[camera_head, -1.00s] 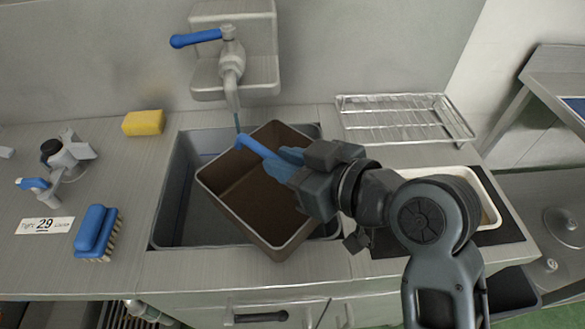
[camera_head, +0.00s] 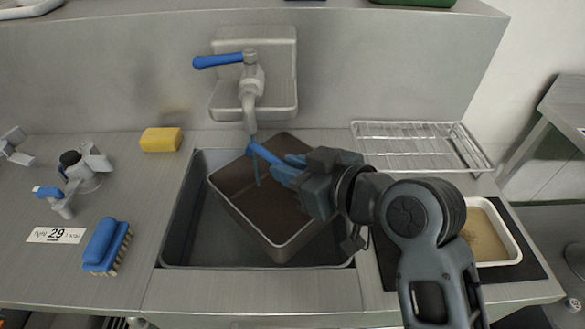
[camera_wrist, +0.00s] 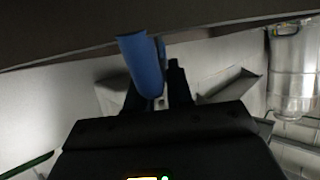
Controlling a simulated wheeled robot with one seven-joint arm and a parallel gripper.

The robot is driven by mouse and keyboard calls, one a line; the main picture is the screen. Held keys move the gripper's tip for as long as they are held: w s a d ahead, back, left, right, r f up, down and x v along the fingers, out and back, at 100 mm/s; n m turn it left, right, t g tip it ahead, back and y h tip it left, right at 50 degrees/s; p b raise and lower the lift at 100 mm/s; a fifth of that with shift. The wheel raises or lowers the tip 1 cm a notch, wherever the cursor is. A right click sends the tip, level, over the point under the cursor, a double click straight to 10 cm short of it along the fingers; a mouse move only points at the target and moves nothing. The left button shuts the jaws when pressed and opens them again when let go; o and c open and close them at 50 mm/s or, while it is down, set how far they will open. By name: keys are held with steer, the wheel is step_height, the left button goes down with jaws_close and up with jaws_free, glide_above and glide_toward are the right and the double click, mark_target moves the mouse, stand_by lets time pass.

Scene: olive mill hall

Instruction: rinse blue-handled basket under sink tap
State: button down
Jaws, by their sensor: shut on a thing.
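The brown basket (camera_head: 240,180) hangs tilted in and over the grey sink basin (camera_head: 185,225), its open top facing up. Its blue handle (camera_head: 264,154) is in my gripper (camera_head: 288,170), which is shut on it from the right. In the wrist view the blue handle (camera_wrist: 142,65) stands between the dark fingers (camera_wrist: 153,100). The sink tap (camera_head: 251,85) with a blue lever (camera_head: 218,61) is above the basket's back corner. A thin bluish stream runs down from the spout, and its lower end shows inside the basket.
A yellow sponge (camera_head: 161,140), a blue brush (camera_head: 106,246) and a "29" label (camera_head: 56,235) lie left of the sink. A wire rack (camera_head: 415,145) is at back right. A white tray (camera_head: 510,245) on a dark mat sits right, partly behind my arm.

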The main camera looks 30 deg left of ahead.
steer(key=shift+w+d, duration=0.15)
stand_by(0.3)
steer(key=shift+w+d, duration=0.25)
steer(key=shift+s+a, duration=0.4)
stand_by(0.4)
steer(key=shift+w+d, duration=0.1)
steer(key=shift+w+d+b, duration=0.3)
steer(key=shift+w+b, duration=0.05)
steer(key=shift+b, duration=0.1)
steer(key=shift+d, duration=0.1)
